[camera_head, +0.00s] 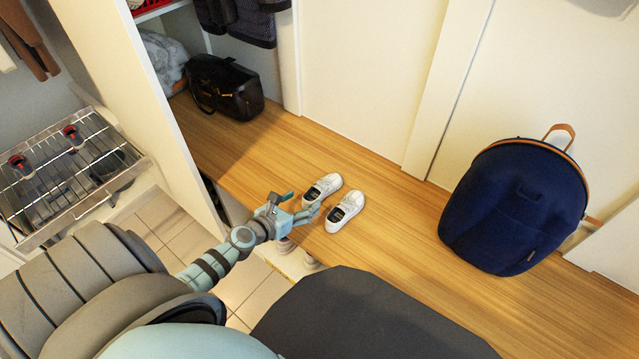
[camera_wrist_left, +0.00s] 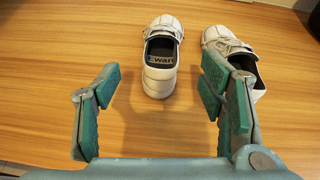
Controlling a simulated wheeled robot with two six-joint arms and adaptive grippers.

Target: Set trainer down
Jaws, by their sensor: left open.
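A pair of white trainers stands upright, side by side, on the wooden bench top: the left trainer (camera_head: 322,187) and the right trainer (camera_head: 344,212). In the left wrist view, one trainer (camera_wrist_left: 160,70) lies ahead of and between the fingers, and the other trainer (camera_wrist_left: 228,48) is partly hidden behind the right finger. My left gripper (camera_head: 306,213) is open and empty, just behind the heels at the bench's near edge. Its fingers (camera_wrist_left: 156,92) are spread wide and show no hold on either trainer. My right gripper is not in view.
A navy backpack (camera_head: 515,205) stands on the bench to the right. A black handbag (camera_head: 224,87) sits at the back left. A wire rack (camera_head: 62,178) with shoes is at far left. Bare wood (camera_head: 405,225) lies between trainers and backpack.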

